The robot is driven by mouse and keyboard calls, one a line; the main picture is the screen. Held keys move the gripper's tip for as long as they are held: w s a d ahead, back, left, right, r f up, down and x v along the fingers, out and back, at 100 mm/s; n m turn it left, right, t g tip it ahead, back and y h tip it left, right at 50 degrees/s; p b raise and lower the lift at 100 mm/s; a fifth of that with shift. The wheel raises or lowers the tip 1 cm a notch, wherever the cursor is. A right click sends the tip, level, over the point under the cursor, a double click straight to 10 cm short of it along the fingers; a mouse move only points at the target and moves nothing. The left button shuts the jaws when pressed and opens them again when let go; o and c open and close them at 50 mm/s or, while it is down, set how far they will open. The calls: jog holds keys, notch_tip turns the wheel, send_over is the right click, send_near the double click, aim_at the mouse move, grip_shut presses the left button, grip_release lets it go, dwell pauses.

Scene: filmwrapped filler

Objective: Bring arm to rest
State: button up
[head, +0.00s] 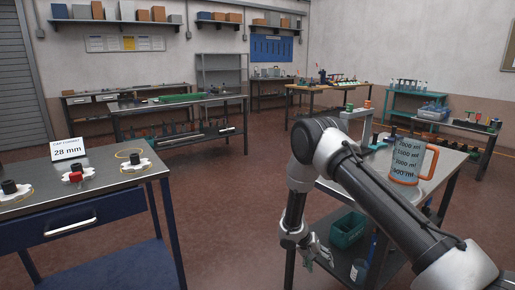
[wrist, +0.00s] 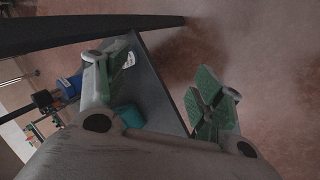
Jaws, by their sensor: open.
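My arm reaches up from the lower right in the head view and folds down at the elbow. My gripper (head: 304,256) hangs at its end, pointing down, in front of the left side of the right-hand workbench. In the wrist view my gripper (wrist: 165,98) has its two green-padded fingers spread wide, with nothing between them. The edge of a dark lower shelf (wrist: 160,85) shows beyond the fingers, with the red-brown floor to its right.
The right workbench (head: 443,160) carries a measuring jug (head: 407,162) with an orange handle. A green bin (head: 348,230) sits on its lower shelf. At left, a table (head: 105,180) holds a "28 mm" sign (head: 68,149) and several capped fittings. The floor (head: 225,205) between is clear.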

jog(key=s+d+r+n+g+y, duration=0.1)
jog(key=s+d+r+n, duration=0.2)
jog(key=r, duration=0.7)
jog(key=s+d+r+g, duration=0.1)
jog(key=s+d+r, duration=0.1)
jog(key=s+r, duration=0.55)
jog(key=s+d+r+n+y, duration=0.1)
jog(key=s+d+r+n, duration=0.15)
jog(key=r, duration=0.95)
jog(key=s+d+r+m+t+y, duration=0.3)
jog(key=s+r+t, duration=0.3)
jog(key=s+r, duration=1.4)
jog(key=shift+s+d+r+t+y, duration=0.3)
jog(key=shift+s+d+r+y, duration=0.15)
jog(key=shift+d+r, duration=0.25)
